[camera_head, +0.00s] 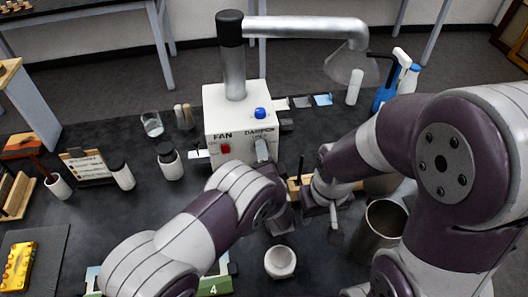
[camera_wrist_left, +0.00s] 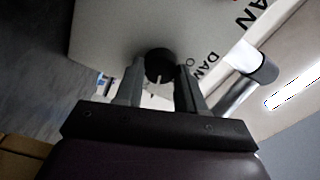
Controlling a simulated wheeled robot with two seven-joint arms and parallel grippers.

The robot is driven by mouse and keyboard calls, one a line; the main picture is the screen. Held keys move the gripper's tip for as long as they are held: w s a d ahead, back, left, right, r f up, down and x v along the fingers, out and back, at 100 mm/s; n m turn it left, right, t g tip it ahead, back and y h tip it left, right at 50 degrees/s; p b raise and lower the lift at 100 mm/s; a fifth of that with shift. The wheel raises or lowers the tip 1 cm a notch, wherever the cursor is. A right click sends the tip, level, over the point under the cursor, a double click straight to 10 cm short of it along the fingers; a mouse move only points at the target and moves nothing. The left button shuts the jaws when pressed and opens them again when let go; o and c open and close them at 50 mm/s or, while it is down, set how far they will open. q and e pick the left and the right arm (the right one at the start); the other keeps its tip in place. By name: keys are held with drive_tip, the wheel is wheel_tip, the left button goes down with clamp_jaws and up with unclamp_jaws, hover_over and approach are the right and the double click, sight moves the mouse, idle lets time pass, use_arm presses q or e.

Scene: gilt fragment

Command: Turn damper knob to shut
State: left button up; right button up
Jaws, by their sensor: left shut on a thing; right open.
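The white control box (camera_head: 240,125) stands on the dark bench with the labels FAN and DAMPER on its front. The round black damper knob (camera_wrist_left: 159,64) has a pale pointer mark and sits between my left gripper's fingers (camera_wrist_left: 160,85). In the head view my left gripper (camera_head: 263,152) is at the box front just below the DAMPER label, shut on the knob and hiding it. Part of the lettering by the knob is cut off, so I cannot read its setting. My right gripper (camera_head: 334,222) is open, low over the bench to the right, its fingers only partly visible.
A metal duct (camera_head: 300,27) rises from the box. A white bowl (camera_head: 280,262) and a metal beaker (camera_head: 380,228) stand close to my arms. Several jars stand left of the box.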

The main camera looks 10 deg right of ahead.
use_arm(q)
drive_tip(key=shift+f+m, duration=0.1)
drive_tip(key=shift+m, duration=1.8)
drive_tip(key=o, duration=1)
drive_tip(key=s+p, duration=0.4)
drive_tip(key=s, duration=0.8)
drive_tip(key=shift+s, duration=0.35)
